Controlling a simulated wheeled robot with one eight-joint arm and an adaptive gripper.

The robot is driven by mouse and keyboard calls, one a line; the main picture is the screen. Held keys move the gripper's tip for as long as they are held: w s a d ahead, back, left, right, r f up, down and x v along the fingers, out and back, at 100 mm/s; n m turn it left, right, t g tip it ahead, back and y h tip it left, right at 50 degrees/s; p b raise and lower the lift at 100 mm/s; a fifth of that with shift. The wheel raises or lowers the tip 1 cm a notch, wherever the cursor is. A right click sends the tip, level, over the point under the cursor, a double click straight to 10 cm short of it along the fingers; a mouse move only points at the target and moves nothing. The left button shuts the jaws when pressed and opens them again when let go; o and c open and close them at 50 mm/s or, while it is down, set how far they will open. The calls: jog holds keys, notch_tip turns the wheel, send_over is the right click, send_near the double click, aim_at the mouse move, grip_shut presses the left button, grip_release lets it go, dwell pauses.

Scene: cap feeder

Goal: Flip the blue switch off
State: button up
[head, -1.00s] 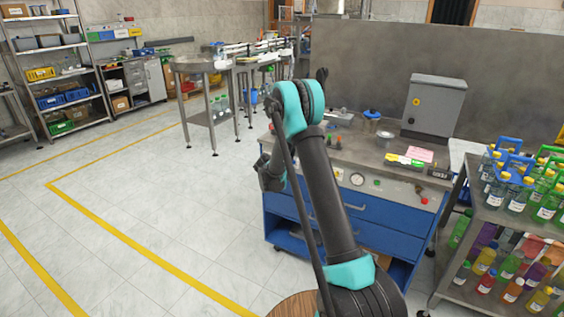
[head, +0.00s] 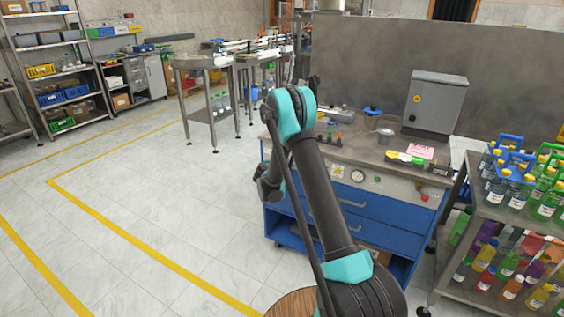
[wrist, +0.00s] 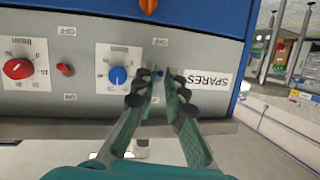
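In the wrist view a grey panel shows upside down, with a blue knob (wrist: 118,76) on a white dial plate. A small blue switch (wrist: 158,74) is just to its right, partly hidden by my gripper (wrist: 159,78). The two fingertips are apart, one on each side of the switch; I cannot tell whether they touch it. An upside-down OFF label (wrist: 160,42) is above the switch in the picture. In the head view my arm hides the gripper and this panel part.
A red knob (wrist: 18,69) and red switch (wrist: 65,69) are left of the blue knob. A SPARES label (wrist: 207,80) is right of my gripper. An orange part (wrist: 148,6) is at the top. In the head view, a bottle rack (head: 482,213) stands right of the blue bench (head: 375,235).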

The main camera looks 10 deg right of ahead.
jog(key=shift+o, duration=1.1)
jog(key=shift+s, duration=0.1)
jog(key=v, duration=1.2)
jog(key=shift+a, duration=0.1)
